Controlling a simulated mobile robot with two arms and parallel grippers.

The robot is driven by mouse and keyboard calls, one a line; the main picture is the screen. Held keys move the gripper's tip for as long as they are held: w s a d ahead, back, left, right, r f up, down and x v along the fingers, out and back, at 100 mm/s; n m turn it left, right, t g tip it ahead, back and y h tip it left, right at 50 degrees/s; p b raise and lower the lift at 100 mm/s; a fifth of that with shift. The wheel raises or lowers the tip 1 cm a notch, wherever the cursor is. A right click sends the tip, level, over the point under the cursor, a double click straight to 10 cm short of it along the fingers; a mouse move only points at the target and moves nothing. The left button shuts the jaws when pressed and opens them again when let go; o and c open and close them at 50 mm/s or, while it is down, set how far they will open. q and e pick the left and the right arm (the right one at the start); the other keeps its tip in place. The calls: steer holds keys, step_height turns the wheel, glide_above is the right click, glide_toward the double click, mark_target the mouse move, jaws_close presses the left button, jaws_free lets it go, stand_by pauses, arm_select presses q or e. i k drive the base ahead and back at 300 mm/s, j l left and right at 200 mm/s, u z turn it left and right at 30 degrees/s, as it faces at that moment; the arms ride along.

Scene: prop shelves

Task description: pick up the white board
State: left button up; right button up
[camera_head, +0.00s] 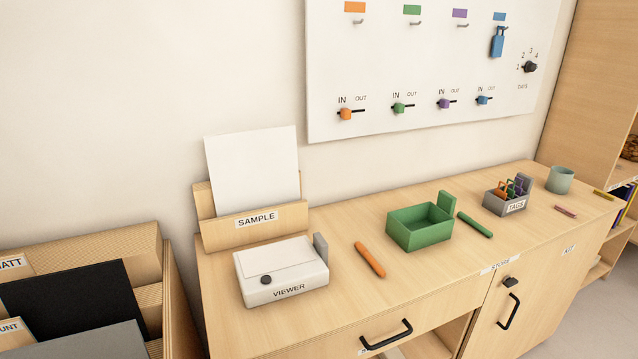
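A white board (253,168) stands upright, leaning slightly back, in a wooden holder (284,221) labelled SAMPLE on the left end of the cabinet top. Its lower edge is hidden behind the holder's front. A larger white panel (400,70) with hooks and IN/OUT sliders is fixed to the wall at the upper right. Neither of my grippers shows in the head view.
In front of the holder sits a white VIEWER box (282,273). An orange stick (370,259), a green box (420,228), a green stick (475,225), a TAGS box (506,203) and a cup (560,180) spread rightward. A wooden rack (140,245) with dark boards stands at left.

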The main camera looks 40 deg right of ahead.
mark_target(249, 170)
steer(key=z, duration=0.85)
